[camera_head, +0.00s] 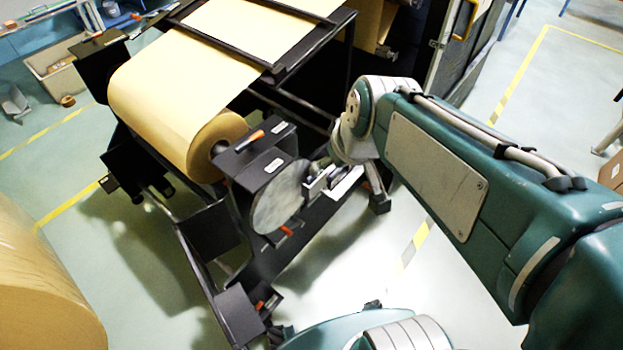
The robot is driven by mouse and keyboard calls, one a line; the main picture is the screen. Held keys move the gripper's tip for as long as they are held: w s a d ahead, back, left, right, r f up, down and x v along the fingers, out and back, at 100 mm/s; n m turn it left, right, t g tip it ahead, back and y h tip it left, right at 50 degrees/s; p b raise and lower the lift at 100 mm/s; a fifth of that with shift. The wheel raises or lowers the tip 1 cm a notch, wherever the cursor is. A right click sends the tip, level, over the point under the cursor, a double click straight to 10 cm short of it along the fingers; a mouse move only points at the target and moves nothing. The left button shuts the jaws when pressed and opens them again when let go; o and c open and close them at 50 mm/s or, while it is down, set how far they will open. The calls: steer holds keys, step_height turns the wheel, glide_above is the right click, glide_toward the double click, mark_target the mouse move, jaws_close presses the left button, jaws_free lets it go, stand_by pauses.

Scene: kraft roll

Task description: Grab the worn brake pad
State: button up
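The grey brake disc (280,197) stands upright on the side of the black roll stand. Small metal parts (318,183) sit close against its right side. The worn brake pad is likely among them, but I cannot single it out. My gripper (328,180) is at the end of the teal arm, beside the disc's right edge, among these small parts. Its fingers are small and partly hidden by the wrist. I cannot tell whether they are open, shut or touching a pad.
A large kraft paper roll (172,100) is mounted on the black stand (200,232) behind the disc. Another kraft roll (42,285) stands at the lower left. A beige bin (58,72) is at the upper left. Pale floor (445,275) is clear at the lower right.

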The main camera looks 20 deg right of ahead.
steer(key=w+d+f+n+y, duration=0.1)
steer(key=w+d+f+n, duration=0.1)
steer(key=w+f, duration=0.55)
steer(key=n+g, duration=0.1)
steer(key=n, duration=0.2)
glide_above(313, 181)
steer(key=d, duration=0.2)
steer(key=f, duration=1.5)
steer(key=shift+a+f, duration=0.2)
steer(key=shift+a, duration=0.05)
steer(key=x, duration=0.5)
steer(key=shift+s+f, duration=0.25)
steer(key=shift+s, duration=0.05)
steer(key=c, duration=1)
